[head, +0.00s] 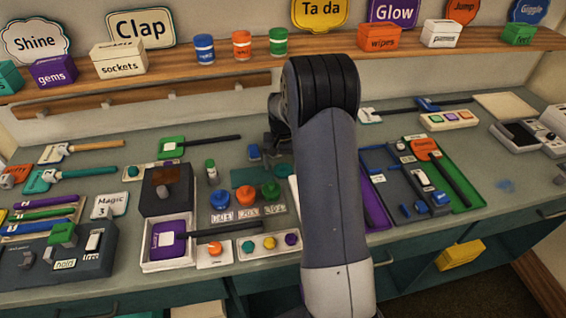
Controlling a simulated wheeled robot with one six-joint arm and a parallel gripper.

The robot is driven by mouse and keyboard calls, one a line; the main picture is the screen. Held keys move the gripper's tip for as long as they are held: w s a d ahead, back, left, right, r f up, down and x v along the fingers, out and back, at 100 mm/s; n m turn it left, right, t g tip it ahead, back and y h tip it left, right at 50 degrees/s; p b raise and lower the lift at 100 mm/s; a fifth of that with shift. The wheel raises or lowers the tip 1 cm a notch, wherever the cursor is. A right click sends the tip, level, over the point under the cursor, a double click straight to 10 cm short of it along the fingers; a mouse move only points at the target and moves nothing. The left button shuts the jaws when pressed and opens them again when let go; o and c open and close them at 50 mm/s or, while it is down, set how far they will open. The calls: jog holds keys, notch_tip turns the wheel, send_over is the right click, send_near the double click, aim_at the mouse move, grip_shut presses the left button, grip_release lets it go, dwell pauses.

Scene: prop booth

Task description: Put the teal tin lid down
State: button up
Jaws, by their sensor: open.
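My gripper (279,142) shows only as a dark part beside my arm, over the back middle of the counter. My arm hides most of it, and its fingertips are not clear. I cannot pick out a teal tin lid for certain, and nothing shows held in the jaws. A flat teal-green mat (243,179) lies on the counter left of my arm. In front of it stand a blue knobbed piece (220,199), an orange one (246,193) and a green one (270,190), above small printed labels.
A white tray (190,262) with a purple paddle stands front left. A dark switch box (60,265) is at the far left. Grey trays (385,190) with tools lie right of my arm. Bare counter (480,165) shows farther right. A shelf (160,72) runs above the back.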

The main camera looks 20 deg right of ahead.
aim_at(283, 165)
notch_tip(283, 165, up, 12)
jog(key=b, duration=0.1)
jog(key=shift+r, duration=0.25)
notch_tip(283, 165, down, 14)
jog(key=shift+r, duration=0.55)
dwell(0.5)
